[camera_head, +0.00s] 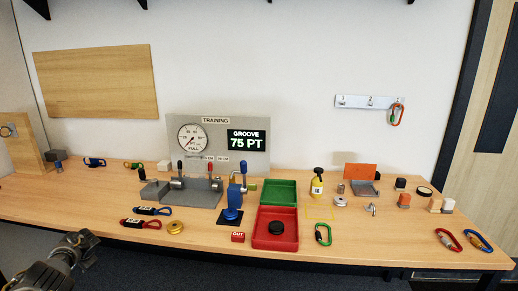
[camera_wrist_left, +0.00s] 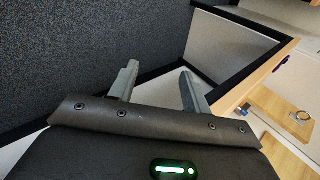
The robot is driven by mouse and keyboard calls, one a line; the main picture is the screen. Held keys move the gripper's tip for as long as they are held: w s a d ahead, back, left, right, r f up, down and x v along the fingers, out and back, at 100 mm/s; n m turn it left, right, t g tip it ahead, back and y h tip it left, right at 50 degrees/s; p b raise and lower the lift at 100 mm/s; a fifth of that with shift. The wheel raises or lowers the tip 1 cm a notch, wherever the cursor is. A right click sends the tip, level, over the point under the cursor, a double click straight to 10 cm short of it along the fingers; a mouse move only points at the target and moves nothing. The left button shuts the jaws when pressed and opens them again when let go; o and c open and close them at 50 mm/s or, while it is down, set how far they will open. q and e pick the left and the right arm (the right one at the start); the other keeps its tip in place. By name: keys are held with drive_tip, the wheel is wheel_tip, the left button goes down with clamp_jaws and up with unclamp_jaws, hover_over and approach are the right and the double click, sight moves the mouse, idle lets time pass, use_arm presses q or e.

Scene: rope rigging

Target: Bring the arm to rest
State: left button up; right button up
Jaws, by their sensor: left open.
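My left gripper (camera_head: 82,242) shows at the lower left of the head view, in front of the workbench's front edge and apart from the things on it. In the left wrist view my left gripper (camera_wrist_left: 158,78) has its two grey fingers spread wide, with nothing between them. Dark carpet and a dark-edged panel show beyond the fingers. My right gripper is in neither view.
The wooden bench (camera_head: 345,250) carries a training panel (camera_head: 195,152) with a gauge, a red tray (camera_head: 262,240) with a green lid, and several carabiners. Carabiners with red and blue parts (camera_head: 141,223) lie nearest my left gripper. Dark floor lies in front.

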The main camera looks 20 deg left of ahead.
use_arm(q)
drive_tip(key=s+f+m+t, duration=0.1)
drive_tip(key=s+f+m, duration=0.1)
drive_tip(key=s+f, duration=0.45)
drive_tip(key=s+f+m+t+y, duration=0.1)
drive_tip(key=s+f+m, duration=0.2)
drive_tip(key=s, duration=0.7)
drive_tip(key=s+f+m, duration=0.2)
drive_tip(key=s+f, duration=0.2)
drive_tip(key=s, duration=0.4)
drive_tip(key=s+d+f+n+h, duration=0.1)
drive_tip(key=s+d+f+h, duration=0.15)
drive_tip(key=d+f, duration=1)
drive_tip(key=s+d+f+n+h, duration=0.15)
drive_tip(key=s+d+f, duration=0.25)
drive_tip(key=d+f, duration=0.85)
drive_tip(key=s+d+f+h, duration=0.1)
drive_tip(key=d+f+h, duration=0.1)
drive_tip(key=d, duration=1.6)
drive_tip(key=s+d+f+n+g+h, duration=0.1)
drive_tip(key=d+f+h, duration=0.1)
drive_tip(key=d, duration=1.7)
drive_tip(key=shift+d+h, duration=0.3)
